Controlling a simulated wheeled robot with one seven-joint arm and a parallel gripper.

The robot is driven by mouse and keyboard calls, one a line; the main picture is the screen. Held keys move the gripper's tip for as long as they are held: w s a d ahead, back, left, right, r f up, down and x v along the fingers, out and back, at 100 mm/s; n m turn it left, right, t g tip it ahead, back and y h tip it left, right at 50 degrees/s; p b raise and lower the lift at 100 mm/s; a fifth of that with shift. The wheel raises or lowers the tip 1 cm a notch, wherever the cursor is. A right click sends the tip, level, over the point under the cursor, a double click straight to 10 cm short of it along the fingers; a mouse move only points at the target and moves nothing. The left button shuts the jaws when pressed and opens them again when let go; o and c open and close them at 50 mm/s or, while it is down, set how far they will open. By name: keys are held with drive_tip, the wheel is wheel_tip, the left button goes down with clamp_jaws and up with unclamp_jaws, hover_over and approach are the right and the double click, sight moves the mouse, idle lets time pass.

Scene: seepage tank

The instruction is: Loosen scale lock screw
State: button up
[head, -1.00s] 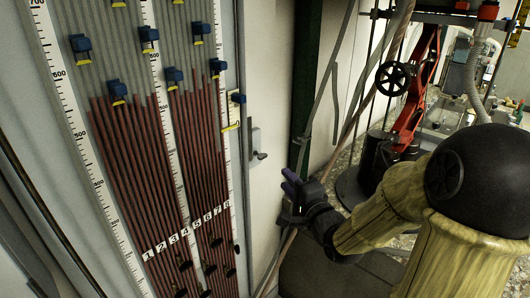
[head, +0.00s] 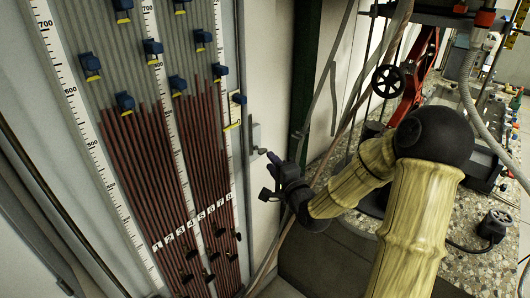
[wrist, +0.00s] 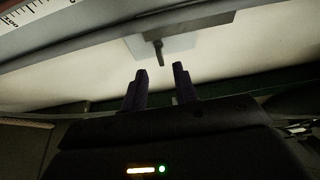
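The scale lock screw (head: 262,151) is a small grey pin that juts from a pale bracket (head: 256,133) at the right edge of the gauge panel. In the wrist view the screw (wrist: 159,52) hangs dark below the metal plate (wrist: 185,42). My gripper (head: 270,168) is just below and to the right of the screw in the head view. In the wrist view my gripper's (wrist: 160,71) two purple fingers stand apart with nothing between them. The screw's tip lines up with the gap, a little beyond the fingertips.
The gauge panel with brown-red tubes (head: 145,170), white scales (head: 78,112) and several blue markers (head: 125,102) fills the left. A black handwheel (head: 387,79) and red frame are farther right.

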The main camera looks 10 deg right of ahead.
sight(264, 153)
drive_tip(key=x, duration=0.5)
drive_tip(key=shift+w+a, duration=0.1)
drive_tip(key=shift+w, duration=0.15)
clamp_jaws()
